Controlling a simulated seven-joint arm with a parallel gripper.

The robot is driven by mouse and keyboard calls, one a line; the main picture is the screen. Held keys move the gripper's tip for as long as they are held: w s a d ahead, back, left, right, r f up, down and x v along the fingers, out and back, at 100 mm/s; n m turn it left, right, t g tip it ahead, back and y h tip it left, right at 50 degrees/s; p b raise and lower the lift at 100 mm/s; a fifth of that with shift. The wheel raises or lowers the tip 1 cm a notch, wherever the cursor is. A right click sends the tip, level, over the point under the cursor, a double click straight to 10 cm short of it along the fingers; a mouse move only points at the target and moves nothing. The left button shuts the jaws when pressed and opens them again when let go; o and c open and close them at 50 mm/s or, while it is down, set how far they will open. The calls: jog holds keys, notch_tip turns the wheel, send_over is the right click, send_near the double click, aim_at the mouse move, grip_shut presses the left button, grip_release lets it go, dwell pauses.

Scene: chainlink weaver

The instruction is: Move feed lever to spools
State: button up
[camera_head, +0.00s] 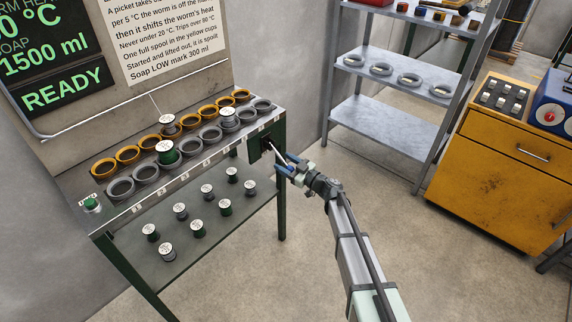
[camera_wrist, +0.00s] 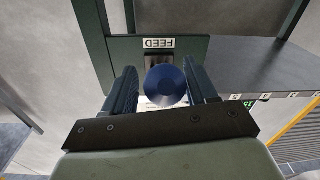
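The feed lever is a pale rod (camera_head: 281,155) coming out of a dark green plate (camera_head: 258,148) at the table's right end. In the wrist view its round blue knob (camera_wrist: 166,86) sits in front of a slot in the plate, under the upside-down label FEED (camera_wrist: 158,44). My gripper (camera_head: 288,166) is at the lever's outer end. In the wrist view its blue fingers (camera_wrist: 161,88) stand on both sides of the knob. The right finger is very near or touching it. A thin gap shows at the left. The word "spools" is not readable at the plate.
The table (camera_head: 202,160) bears yellow cups (camera_head: 127,154) and grey cups (camera_head: 145,173), some with spools (camera_head: 166,152). Several spools (camera_head: 207,191) stand on its lower shelf. A grey rack (camera_head: 385,135) and yellow cabinet (camera_head: 505,170) stand at the right. Floor between is clear.

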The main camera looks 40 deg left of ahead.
jog(key=shift+s, duration=0.1)
jog(key=d, duration=1.4)
jog(key=shift+w+f, duration=0.2)
jog(key=shift+w, duration=0.15)
jog(key=shift+a, duration=0.1)
